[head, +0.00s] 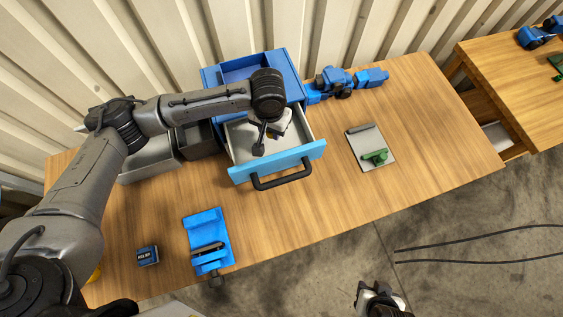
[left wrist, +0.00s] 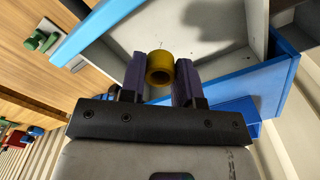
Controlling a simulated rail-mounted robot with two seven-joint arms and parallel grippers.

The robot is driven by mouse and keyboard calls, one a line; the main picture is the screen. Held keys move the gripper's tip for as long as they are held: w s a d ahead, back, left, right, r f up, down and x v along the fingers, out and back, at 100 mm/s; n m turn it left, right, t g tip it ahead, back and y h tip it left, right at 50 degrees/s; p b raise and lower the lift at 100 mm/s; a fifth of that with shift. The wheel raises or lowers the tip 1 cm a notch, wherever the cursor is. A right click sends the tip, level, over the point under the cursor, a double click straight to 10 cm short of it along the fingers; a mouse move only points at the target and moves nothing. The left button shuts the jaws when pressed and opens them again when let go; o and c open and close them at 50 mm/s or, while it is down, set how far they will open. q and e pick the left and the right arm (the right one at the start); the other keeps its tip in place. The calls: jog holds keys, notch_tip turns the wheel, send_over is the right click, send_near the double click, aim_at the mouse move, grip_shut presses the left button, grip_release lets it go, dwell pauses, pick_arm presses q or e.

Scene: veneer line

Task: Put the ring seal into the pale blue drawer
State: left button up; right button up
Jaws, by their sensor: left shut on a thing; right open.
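The ring seal (left wrist: 160,68), a yellow-brown ring, is between the two dark fingers of my left gripper (left wrist: 160,80) in the left wrist view. The gripper is shut on it. In the head view my left gripper (head: 268,138) is over the open drawer, and the arm partly hides it. The pale blue drawer (head: 305,157) is pulled out, with a light grey inside and a black handle. The drawer front also shows in the left wrist view (left wrist: 85,32). My right gripper (head: 380,299) is open and empty at the bottom, off the table.
The blue cabinet (head: 211,76) has an open top compartment. Grey bins (head: 150,162) stand to its left. The table's right side is clear.

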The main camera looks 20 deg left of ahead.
pick_arm(q)
send_over(273, 151)
jog(key=shift+f, duration=3.05)
jog(key=shift+f+b, duration=0.6)
jog(key=shift+f, duration=1.1)
jog(key=o, duration=1)
jog(key=shift+c, duration=0.2)
notch_tip(273, 151, up, 14)
jog(key=shift+f, duration=0.1)
